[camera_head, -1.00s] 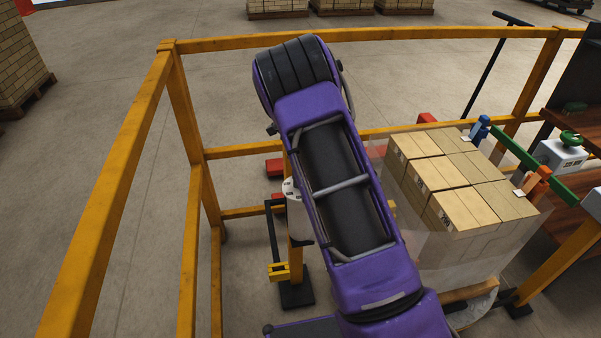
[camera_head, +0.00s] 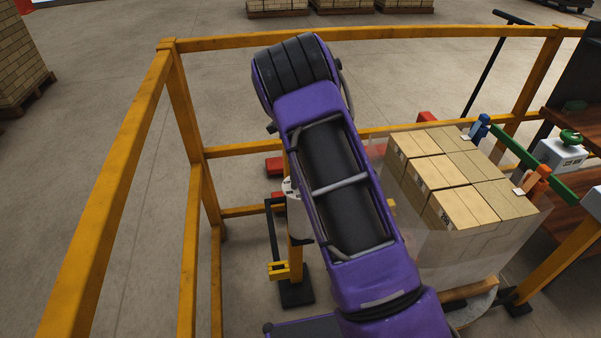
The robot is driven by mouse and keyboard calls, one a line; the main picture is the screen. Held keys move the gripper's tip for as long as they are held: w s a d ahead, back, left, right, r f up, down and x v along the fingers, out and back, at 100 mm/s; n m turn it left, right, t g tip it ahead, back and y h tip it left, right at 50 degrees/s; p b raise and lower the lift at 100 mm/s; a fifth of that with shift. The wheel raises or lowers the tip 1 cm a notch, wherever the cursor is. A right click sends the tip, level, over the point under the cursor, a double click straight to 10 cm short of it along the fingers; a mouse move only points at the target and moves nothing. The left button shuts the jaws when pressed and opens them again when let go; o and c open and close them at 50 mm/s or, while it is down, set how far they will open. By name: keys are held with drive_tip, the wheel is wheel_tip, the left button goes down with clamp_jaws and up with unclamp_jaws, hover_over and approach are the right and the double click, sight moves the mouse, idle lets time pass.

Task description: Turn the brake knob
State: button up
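I cannot make out a brake knob for certain. A yellow post stand (camera_head: 296,256) with a white part (camera_head: 296,207), a black upright bar (camera_head: 273,236) and a small yellow bracket (camera_head: 279,270) stands just left of my purple arm. My arm crosses the middle of the view and hides part of this stand. A green round knob (camera_head: 571,137) sits on a white box (camera_head: 562,155) at the right; I cannot tell whether it is the brake knob. My gripper is not in view.
Cardboard boxes (camera_head: 437,171) in clear film stand right of my arm. Yellow guard rails (camera_head: 112,180) enclose the left and back. A green bar (camera_head: 514,149) with blue and orange clamps runs beside the boxes. Bare floor (camera_head: 245,178) shows left of my arm.

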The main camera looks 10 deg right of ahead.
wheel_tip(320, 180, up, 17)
drive_tip(key=p, duration=0.1)
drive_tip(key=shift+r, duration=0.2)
idle(0.3)
